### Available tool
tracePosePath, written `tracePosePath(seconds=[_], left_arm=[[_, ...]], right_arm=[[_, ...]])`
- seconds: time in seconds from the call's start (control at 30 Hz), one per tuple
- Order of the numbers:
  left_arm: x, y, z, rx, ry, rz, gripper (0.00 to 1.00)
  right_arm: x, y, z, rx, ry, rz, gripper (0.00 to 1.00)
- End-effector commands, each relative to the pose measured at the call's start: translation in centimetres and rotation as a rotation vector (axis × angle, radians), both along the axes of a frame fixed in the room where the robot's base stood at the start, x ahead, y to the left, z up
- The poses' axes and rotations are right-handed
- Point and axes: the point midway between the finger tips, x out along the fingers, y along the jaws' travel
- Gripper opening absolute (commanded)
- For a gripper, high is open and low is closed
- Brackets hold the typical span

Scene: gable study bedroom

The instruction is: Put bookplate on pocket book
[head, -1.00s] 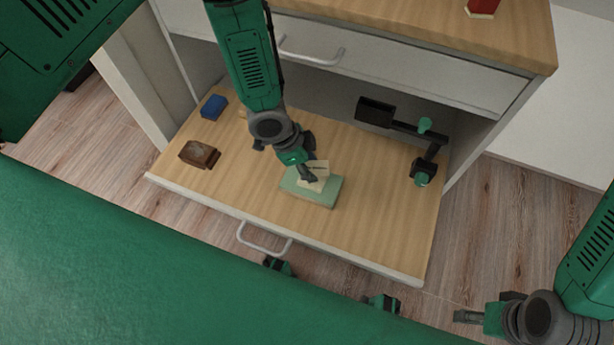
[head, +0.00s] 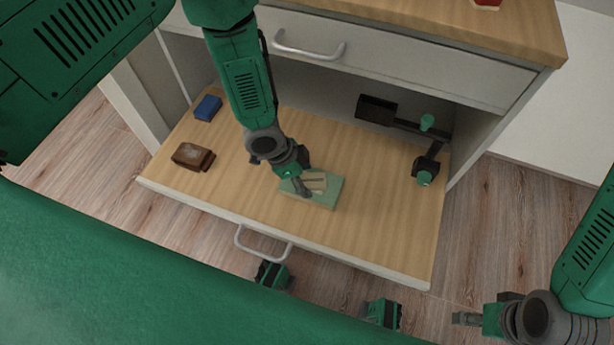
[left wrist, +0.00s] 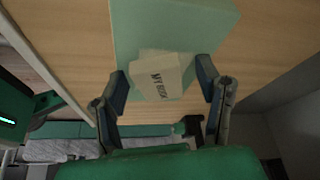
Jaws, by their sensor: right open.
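The pale cream bookplate (head: 316,181) lies on the light green pocket book (head: 328,198), on the wooden board of the pulled-out drawer. In the left wrist view the bookplate (left wrist: 160,80) shows the words "MY BOOK" and rests over the near part of the pocket book (left wrist: 195,25). My left gripper (head: 301,186) is low at the book. Its fingers (left wrist: 162,80) stand apart on either side of the bookplate, with slight gaps. In the head view the gripper hides part of the bookplate's left side. My right gripper (head: 468,319) is open and empty, off the drawer at lower right.
A brown box-like object (head: 191,156) and a blue block (head: 208,107) lie at the drawer's left. A black stand-like item with green knobs (head: 425,168) is at the right. The drawer's front edge and handle (head: 262,247) face me. A closed drawer (head: 390,65) overhangs the back.

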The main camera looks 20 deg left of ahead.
Motion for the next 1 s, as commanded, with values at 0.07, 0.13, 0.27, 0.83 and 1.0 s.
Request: tracePosePath(seconds=[0.07, 0.13, 0.27, 0.83, 1.0], left_arm=[[0.0, 0.0, 0.0, 0.004, 0.001, 0.0, 0.59], [0.0, -0.1, 0.0, 0.005, 0.001, 0.0, 0.59], [0.0, -0.1, 0.4, 0.006, 0.001, -0.001, 0.59], [-1.4, 3.7, 10.1, 0.004, 0.0, 0.003, 0.59], [-1.6, 4.2, 11.3, 0.005, 0.002, 0.0, 0.59]], right_arm=[[0.0, 0.0, 0.0, 0.0, 0.0, 0.0, 0.59], [0.0, 0.0, 0.0, 0.0, 0.0, 0.0, 0.59], [0.0, 0.0, 0.2, 0.0, 0.0, 0.0, 0.59], [0.0, 0.0, 4.8, 0.0, 0.0, 0.0, 0.59], [0.0, 0.0, 5.2, 0.0, 0.0, 0.0, 0.59]])
